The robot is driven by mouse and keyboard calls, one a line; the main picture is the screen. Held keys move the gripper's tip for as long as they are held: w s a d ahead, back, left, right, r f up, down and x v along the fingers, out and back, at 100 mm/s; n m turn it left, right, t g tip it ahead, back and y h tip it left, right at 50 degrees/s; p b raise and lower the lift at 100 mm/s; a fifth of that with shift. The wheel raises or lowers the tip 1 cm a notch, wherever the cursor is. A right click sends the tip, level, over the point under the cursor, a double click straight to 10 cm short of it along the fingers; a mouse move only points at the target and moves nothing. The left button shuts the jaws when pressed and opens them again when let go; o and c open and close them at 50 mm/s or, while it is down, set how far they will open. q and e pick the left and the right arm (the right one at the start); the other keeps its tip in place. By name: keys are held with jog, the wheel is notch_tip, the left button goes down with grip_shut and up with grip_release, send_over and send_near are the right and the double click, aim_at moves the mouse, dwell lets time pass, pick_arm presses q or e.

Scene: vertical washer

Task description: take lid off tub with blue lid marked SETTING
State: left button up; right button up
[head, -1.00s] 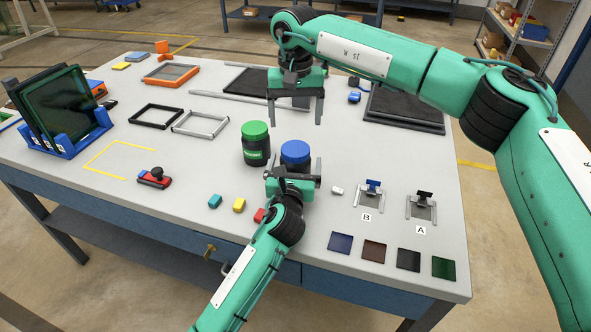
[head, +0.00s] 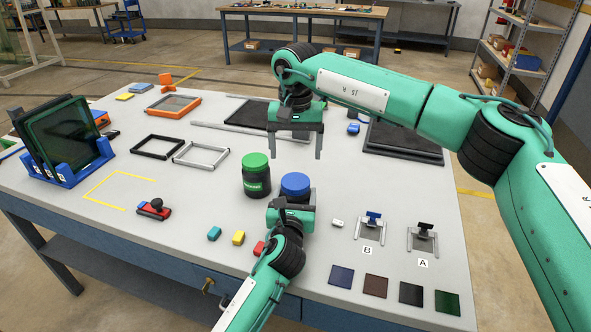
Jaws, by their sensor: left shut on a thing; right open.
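The tub with the blue lid (head: 295,184) stands on the table right of the centre. Its dark body is mostly hidden behind my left gripper, and its marking cannot be read. My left gripper (head: 291,204) is at the near side of this tub and shut on its body, below the lid. The blue lid sits on top of the tub. My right gripper (head: 296,156) is open and empty, fingers pointing down, above and behind the blue lid. A similar tub with a green lid (head: 256,174) stands just to the left, apart from the gripper.
Small teal (head: 214,234), yellow (head: 238,238) and red blocks lie near the front edge. Clamps marked B (head: 371,228) and A (head: 422,238) and several coloured tiles are to the right. A blue rack (head: 68,170) stands far left. Free table lies left of the tubs.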

aim_at(295, 181)
jog(key=m, duration=1)
jog(key=shift+m, duration=0.3)
jog(key=m, duration=0.4)
jog(key=shift+m, duration=0.3)
jog(key=m, duration=0.4)
jog(key=shift+m, duration=0.3)
jog(key=m, duration=3.2)
jog(key=shift+m, duration=0.3)
jog(key=shift+f, duration=4)
